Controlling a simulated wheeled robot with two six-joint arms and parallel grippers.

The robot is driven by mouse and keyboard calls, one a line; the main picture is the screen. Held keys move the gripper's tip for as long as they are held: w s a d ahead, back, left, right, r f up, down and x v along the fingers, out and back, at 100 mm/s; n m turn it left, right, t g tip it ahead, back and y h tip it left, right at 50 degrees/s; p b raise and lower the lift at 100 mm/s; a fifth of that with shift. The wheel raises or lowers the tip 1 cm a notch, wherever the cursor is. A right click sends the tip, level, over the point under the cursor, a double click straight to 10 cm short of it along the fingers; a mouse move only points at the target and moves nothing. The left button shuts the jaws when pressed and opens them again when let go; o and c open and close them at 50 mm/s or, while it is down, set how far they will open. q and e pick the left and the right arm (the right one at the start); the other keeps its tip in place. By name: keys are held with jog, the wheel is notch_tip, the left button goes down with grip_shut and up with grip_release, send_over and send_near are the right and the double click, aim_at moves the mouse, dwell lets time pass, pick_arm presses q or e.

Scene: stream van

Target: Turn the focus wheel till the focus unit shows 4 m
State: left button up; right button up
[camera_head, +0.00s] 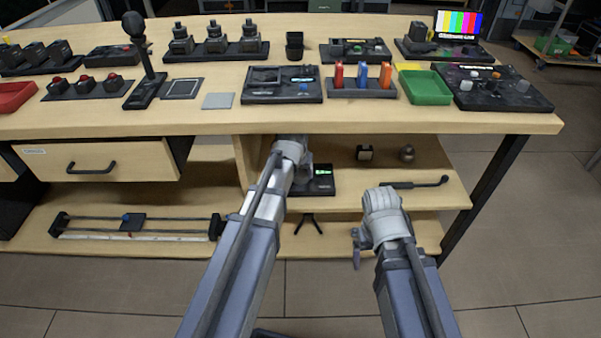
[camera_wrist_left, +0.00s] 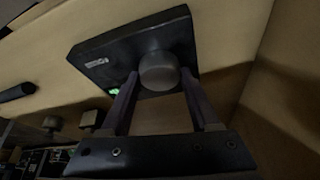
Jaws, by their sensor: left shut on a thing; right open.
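The focus unit (camera_head: 320,183) is a dark box on the upper shelf under the table. Its small green display (camera_head: 323,171) is lit, but too small to read. In the left wrist view the unit (camera_wrist_left: 115,50) carries a round grey focus wheel (camera_wrist_left: 158,72), and a sliver of green (camera_wrist_left: 114,91) shows beside a finger. My left gripper (camera_wrist_left: 160,76) is shut on the wheel, one finger on each side. In the head view my left gripper (camera_head: 303,176) partly hides the unit's left side. My right gripper (camera_head: 358,246) is open and empty, in front of the shelves.
The tabletop (camera_head: 220,122) above holds several control panels and a green tray (camera_head: 427,88). A black handle-like rod (camera_head: 415,184) and two small objects lie on the shelf right of the unit. A slider rail (camera_head: 170,222) lies on the lower shelf. A drawer (camera_head: 130,160) is at the left.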

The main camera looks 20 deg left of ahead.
pick_arm(q)
jog(key=shift+a+m+h, duration=0.1)
jog(key=shift+m+h, duration=0.5)
jog(key=shift+m, duration=1)
jog(key=o, duration=1.4)
jog(key=shift+c, duration=0.2)
jog(key=shift+r, duration=0.15)
jog(key=shift+s+r+p, duration=0.25)
jog(key=shift+r+p, duration=0.3)
jog(key=shift+p, duration=0.1)
jog(key=s+a, duration=0.2)
jog(key=s, duration=0.9)
jog(key=shift+s+a+f, duration=0.15)
jog(key=shift+s+a, duration=0.2)
jog(key=shift+w, duration=0.1)
